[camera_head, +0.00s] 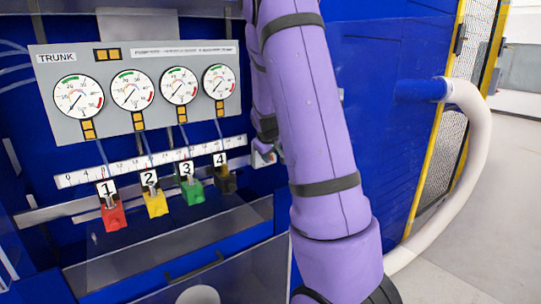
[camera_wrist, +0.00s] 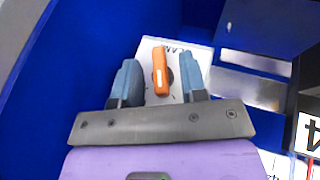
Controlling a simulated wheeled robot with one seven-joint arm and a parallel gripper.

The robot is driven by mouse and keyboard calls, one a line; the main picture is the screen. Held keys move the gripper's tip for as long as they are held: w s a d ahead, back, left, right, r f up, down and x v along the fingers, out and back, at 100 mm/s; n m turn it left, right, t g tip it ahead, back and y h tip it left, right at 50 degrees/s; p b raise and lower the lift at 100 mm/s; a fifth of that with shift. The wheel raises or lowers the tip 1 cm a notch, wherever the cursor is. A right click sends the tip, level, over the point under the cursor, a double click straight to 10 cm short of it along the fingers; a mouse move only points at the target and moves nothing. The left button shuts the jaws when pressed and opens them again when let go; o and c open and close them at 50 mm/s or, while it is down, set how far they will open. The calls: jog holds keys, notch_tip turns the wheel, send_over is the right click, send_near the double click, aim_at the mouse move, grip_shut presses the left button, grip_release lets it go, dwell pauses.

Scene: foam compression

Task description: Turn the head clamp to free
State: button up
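The head clamp shows in the wrist view as an orange handle (camera_wrist: 160,72) on a white plate (camera_wrist: 149,48) with partly hidden lettering. The handle points nearly straight up in the picture, tilted slightly left. My gripper (camera_wrist: 159,63) is open, with one blue-grey finger on each side of the handle. A gap shows at the left finger; the right finger is closer to the handle, and I cannot tell if it touches. In the head view my purple arm covers the gripper and the handle.
A grey panel (camera_head: 100,130) with several gauges stands at the left. Below it are a white scale (camera_head: 75,180) and numbered red (camera_head: 112,218), yellow (camera_head: 155,205), green (camera_head: 192,193) and dark clamps. A blue wall and a thick white hose (camera_head: 484,140) are at the right.

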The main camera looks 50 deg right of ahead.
jog(key=shift+d+f, duration=0.1)
jog(key=shift+f, duration=0.15)
grip_shut()
jog(key=shift+s+d+f+m+y, duration=0.15)
jog(key=shift+m+y, duration=0.15)
jog(key=shift+y, duration=0.7)
jog(key=shift+t+y, duration=0.3)
jog(key=shift+y, duration=0.2)
grip_release()
jog(key=shift+r, duration=0.2)
